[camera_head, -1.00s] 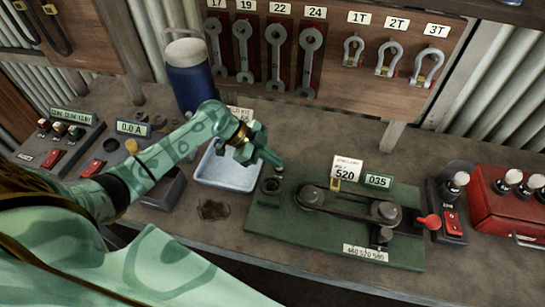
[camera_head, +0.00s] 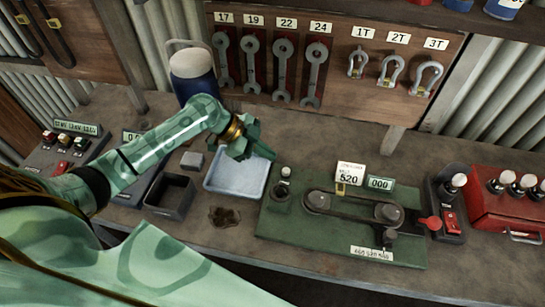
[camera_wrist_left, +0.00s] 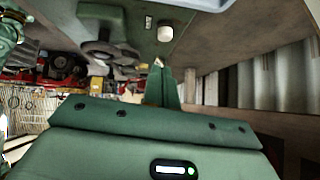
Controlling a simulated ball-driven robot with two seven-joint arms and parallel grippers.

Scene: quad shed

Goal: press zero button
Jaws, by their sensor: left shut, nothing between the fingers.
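A small white-topped button (camera_head: 286,171) stands on the back left corner of the green belt rig plate (camera_head: 300,240). The rig's small display (camera_head: 380,184) reads 000. My left gripper (camera_head: 268,154) is shut and empty, just behind and left of the button and apart from it. In the left wrist view the shut fingertips (camera_wrist_left: 159,66) are near the white button (camera_wrist_left: 165,33), with a gap between them. My right gripper is not in view.
A pale blue tray (camera_head: 236,190) sits beneath my left gripper. A dark open box (camera_head: 172,196) is left of it. A red box with knobs (camera_head: 510,200) stands at the right. Wrenches and shackles hang on the back board. The front bench strip is mostly clear.

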